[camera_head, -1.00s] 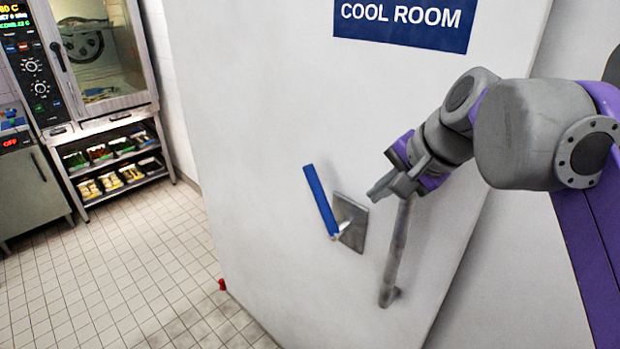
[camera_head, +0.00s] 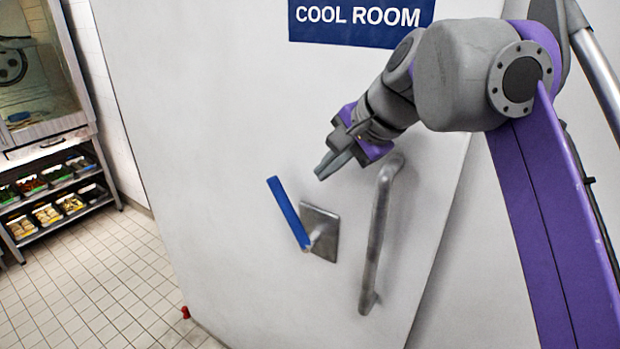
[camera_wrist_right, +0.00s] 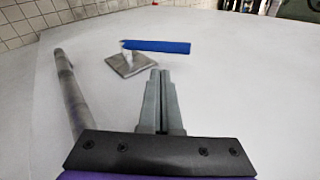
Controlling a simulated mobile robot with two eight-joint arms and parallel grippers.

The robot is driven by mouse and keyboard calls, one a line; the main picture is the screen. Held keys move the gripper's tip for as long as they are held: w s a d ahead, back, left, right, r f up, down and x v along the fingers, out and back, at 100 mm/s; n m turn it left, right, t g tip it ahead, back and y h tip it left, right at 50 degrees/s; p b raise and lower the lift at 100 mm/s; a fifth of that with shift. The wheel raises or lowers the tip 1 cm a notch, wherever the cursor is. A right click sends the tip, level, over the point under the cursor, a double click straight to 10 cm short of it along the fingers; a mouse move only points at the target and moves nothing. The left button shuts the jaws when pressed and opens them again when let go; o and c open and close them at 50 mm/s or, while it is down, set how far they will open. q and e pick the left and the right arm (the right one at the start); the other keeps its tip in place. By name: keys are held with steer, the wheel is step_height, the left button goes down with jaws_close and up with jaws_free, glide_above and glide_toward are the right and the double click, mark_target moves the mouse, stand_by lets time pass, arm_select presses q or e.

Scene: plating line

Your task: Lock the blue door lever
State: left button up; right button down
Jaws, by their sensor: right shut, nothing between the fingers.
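The blue door lever (camera_head: 288,213) stands out from a grey metal plate (camera_head: 328,247) on the white cool room door (camera_head: 190,130). In the head view the lever is steep, its upper end leaning left. My right gripper (camera_head: 322,177) is shut and empty, up and to the right of the lever and apart from it. In the right wrist view the lever (camera_wrist_right: 160,46) lies beyond the closed fingertips (camera_wrist_right: 160,74), with the plate (camera_wrist_right: 130,64) just past them to the left. My left gripper is not in view.
A grey vertical pull handle (camera_head: 375,240) is fixed on the door right of the lever, below my right gripper. A blue COOL ROOM sign (camera_head: 360,22) is above. A rack with food trays (camera_head: 55,205) stands at the left. The tiled floor (camera_head: 90,280) in front of it is clear.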

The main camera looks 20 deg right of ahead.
steer(key=b, duration=0.2)
glide_toward(285, 198)
step_height(285, 198, down, 3)
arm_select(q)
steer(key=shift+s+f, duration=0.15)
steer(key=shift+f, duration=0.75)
arm_select(e)
steer(key=shift+w+a+f, duration=0.25)
steer(key=shift+w+f, duration=0.1)
steer(key=shift+w, duration=0.25)
steer(key=shift+w+a+f, duration=0.3)
steer(key=shift+w+f, duration=0.05)
steer(key=shift+w, duration=0.25)
steer(key=shift+w+a+f, duration=0.25)
steer(key=shift+w+f, duration=0.05)
steer(key=shift+w, duration=0.3)
arm_select(q)
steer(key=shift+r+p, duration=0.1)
steer(key=shift+p, duration=0.2)
